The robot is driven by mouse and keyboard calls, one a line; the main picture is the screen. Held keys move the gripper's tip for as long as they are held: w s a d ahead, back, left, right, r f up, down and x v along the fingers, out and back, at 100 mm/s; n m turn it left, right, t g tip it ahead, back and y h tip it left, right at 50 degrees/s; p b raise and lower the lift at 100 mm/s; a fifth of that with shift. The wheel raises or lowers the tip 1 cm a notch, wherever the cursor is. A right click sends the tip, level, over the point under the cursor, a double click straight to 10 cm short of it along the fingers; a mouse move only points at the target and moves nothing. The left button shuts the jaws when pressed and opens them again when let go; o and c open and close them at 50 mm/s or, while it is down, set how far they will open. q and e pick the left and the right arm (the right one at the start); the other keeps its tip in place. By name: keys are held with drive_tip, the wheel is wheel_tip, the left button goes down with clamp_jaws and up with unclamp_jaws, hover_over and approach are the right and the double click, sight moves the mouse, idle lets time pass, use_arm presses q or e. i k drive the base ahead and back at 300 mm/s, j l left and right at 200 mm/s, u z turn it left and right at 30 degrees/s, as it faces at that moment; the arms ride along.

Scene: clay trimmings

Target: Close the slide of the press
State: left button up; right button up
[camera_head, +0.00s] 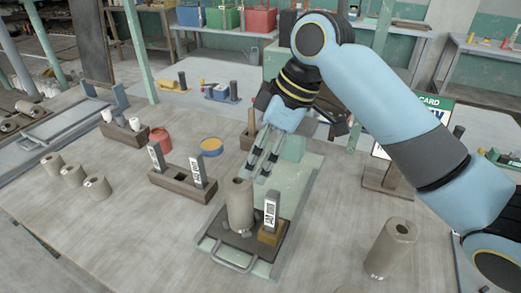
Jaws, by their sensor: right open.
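The press has a pale green base (210,232) on the table, with a green upright part (292,149) at its back. Its dark slide (262,248) is out toward the front, with a grey bar handle (232,263) at its front edge. On the slide stand a grey-brown clay cylinder (240,207) and a small wooden block (270,236) holding an upright coded tag (270,210). My right gripper (263,165) is open and empty, pointing down above and behind the cylinder, and it partly hides the press's back. My left gripper is out of view.
A wooden rack (180,185) with two coded tags stands left of the press. A clay cylinder (390,248) stands at right, others (73,172) at left. The front left tabletop is clear.

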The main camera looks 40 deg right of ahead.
sight(262, 245)
drive_tip(key=k+j, duration=1.15)
drive_tip(key=k, duration=0.15)
